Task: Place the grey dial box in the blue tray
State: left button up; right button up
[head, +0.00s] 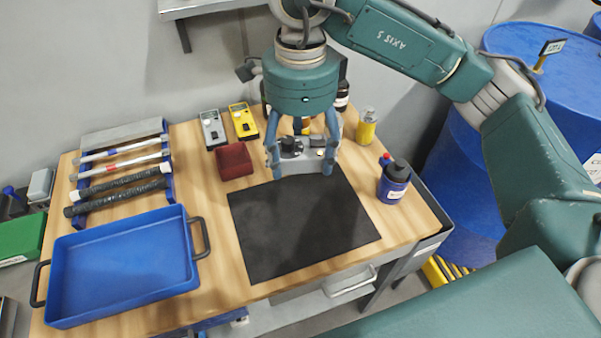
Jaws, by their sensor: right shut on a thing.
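The grey dial box (300,164) has a black dial on top and is at the back edge of the black mat. My right gripper (301,162) comes down over it from above, with one finger on each side, shut on it. I cannot tell whether the box touches the table. The blue tray (125,262) lies at the front left of the table, empty, with a dark handle at each end. My left gripper is not in view.
A dark red open box (234,161) stands left of the grey box. Grey (213,129) and yellow (243,121) meters lie behind it. A rack (120,165) with several rods is behind the tray. Bottles (394,182) stand right. The black mat (300,225) is clear in front.

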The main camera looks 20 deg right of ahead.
aim_at(129, 273)
jog(key=j+z, duration=0.15)
jog(key=j, duration=0.5)
jog(key=j+z, duration=0.15)
jog(key=j, duration=0.5)
jog(key=k+j+z, duration=0.15)
jog(key=j, duration=0.5)
jog(key=j+z, duration=0.15)
jog(key=j, duration=0.5)
jog(key=k, duration=0.05)
